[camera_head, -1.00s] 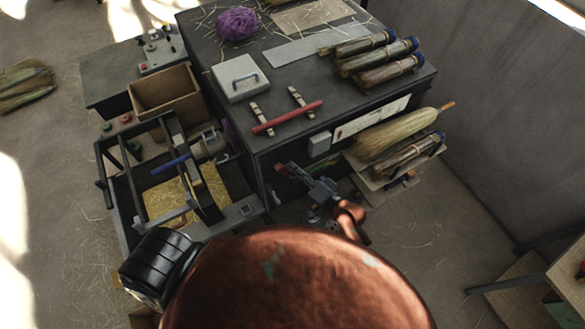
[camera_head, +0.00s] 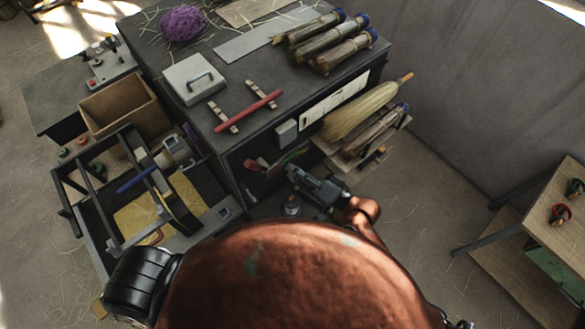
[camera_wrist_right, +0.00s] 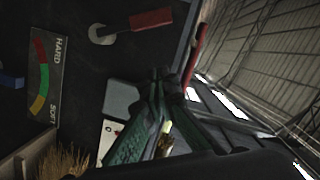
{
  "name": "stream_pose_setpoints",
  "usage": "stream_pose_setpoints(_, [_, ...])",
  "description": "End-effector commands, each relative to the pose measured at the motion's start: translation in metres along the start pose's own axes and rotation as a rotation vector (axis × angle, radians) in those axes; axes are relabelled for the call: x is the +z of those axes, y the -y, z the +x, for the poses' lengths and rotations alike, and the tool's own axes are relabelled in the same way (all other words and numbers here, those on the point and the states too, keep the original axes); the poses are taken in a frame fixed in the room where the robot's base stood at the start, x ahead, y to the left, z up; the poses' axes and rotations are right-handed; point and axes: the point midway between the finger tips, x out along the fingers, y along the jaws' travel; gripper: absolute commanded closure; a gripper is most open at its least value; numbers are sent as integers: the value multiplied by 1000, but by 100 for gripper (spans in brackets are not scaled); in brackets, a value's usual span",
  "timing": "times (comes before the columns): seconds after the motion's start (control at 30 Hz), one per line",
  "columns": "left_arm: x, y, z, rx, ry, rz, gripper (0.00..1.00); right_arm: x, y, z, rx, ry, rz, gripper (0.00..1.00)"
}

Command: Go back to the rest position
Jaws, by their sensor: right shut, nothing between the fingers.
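My right gripper (camera_head: 291,172) is shut and empty, low beside the front face of the dark workbench (camera_head: 215,105). In the right wrist view its green fingers (camera_wrist_right: 157,78) are together with nothing between them. A lever with a red handle (camera_head: 254,165) is on the bench front, a little left of the gripper and apart from it; the handle also shows at the top of the wrist view (camera_wrist_right: 152,19). My left gripper is not in view. My copper-coloured body hides the lower middle of the head view.
A straw broom (camera_head: 360,110) sticks out at the bench's right side, above the gripper. A small table (camera_head: 540,215) is at right; floor between is clear.

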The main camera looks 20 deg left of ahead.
Motion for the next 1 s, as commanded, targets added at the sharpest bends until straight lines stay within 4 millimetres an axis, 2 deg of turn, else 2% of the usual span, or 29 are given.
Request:
stream_pose_setpoints(0.33, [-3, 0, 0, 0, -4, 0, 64, 0, -1, 0, 1, -1, 0, 100])
stream_pose_setpoints(0.4, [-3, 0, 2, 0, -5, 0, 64, 0, -8, 0, 11, -5, -1, 100])
stream_pose_setpoints(0.47, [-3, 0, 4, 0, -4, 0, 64, 0, -25, 0, 35, -14, -3, 100])
stream_pose_setpoints(0.57, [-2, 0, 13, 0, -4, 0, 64, 0, -74, -4, 107, -40, -16, 100])
stream_pose_setpoints(0.73, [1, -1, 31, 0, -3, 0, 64, 10, -195, -28, 294, -84, -50, 100])
stream_pose_setpoints(0.8, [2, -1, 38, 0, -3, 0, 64, 19, -243, -43, 373, -93, -64, 100])
stream_pose_setpoints(0.87, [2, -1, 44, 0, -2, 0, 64, 29, -284, -58, 441, -95, -74, 100])
stream_pose_setpoints(1.0, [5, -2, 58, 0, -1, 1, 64, 62, -373, -99, 595, -82, -98, 100])
